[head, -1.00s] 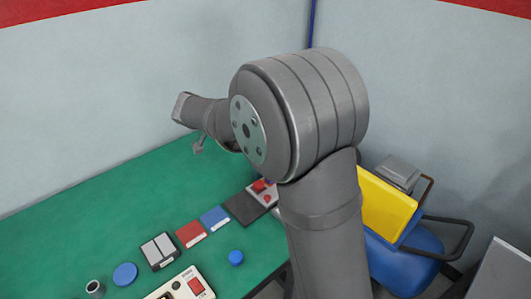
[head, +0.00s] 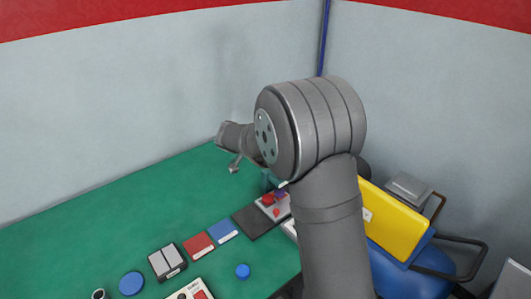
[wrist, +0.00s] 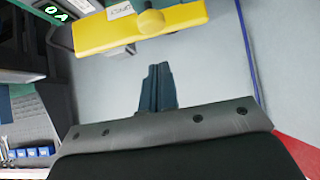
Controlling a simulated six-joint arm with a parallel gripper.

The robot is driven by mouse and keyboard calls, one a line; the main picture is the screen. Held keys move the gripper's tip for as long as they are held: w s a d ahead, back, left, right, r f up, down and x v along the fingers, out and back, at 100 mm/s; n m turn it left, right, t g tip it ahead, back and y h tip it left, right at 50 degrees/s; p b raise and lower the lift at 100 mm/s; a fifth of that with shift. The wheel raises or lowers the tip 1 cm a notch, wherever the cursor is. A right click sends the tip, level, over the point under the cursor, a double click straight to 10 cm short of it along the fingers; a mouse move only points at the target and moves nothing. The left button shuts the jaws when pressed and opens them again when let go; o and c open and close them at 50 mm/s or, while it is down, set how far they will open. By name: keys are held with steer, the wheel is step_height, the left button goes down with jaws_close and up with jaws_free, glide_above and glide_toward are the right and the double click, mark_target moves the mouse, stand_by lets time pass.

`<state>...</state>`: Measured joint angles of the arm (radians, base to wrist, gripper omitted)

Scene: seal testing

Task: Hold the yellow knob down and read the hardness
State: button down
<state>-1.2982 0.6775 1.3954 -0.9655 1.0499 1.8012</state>
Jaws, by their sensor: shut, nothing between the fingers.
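The yellow knob (wrist: 151,22) is round and sits on a yellow bar (wrist: 185,18) at the top of the wrist view. My gripper (wrist: 158,70) shows below it with its dark fingers together and empty. The fingertips appear apart from the knob in the picture; the depth between them is unclear. Green characters, which look like "0A", glow on a dark display (wrist: 56,12) at the top left, partly cut off. In the head view I cannot clearly make out the knob or my fingers.
The green bench (head: 90,235) holds a blue disc (head: 131,284), a red pad (head: 198,245), a blue pad (head: 222,230) and a small device with red parts (head: 268,200). A yellow panel (head: 395,222) stands right of my arm.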

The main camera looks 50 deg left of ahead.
steer(key=shift+w+f, duration=0.1)
steer(key=shift+f, duration=1.9)
steer(key=shift+d+f, duration=0.2)
steer(key=shift+f, duration=1.1)
steer(key=s+r, duration=0.7)
steer(key=r, duration=0.5)
steer(key=shift+s+a, duration=0.2)
steer(key=shift+s, duration=0.1)
steer(key=c, duration=2.1)
jaws_free()
steer(key=shift+r, duration=0.1)
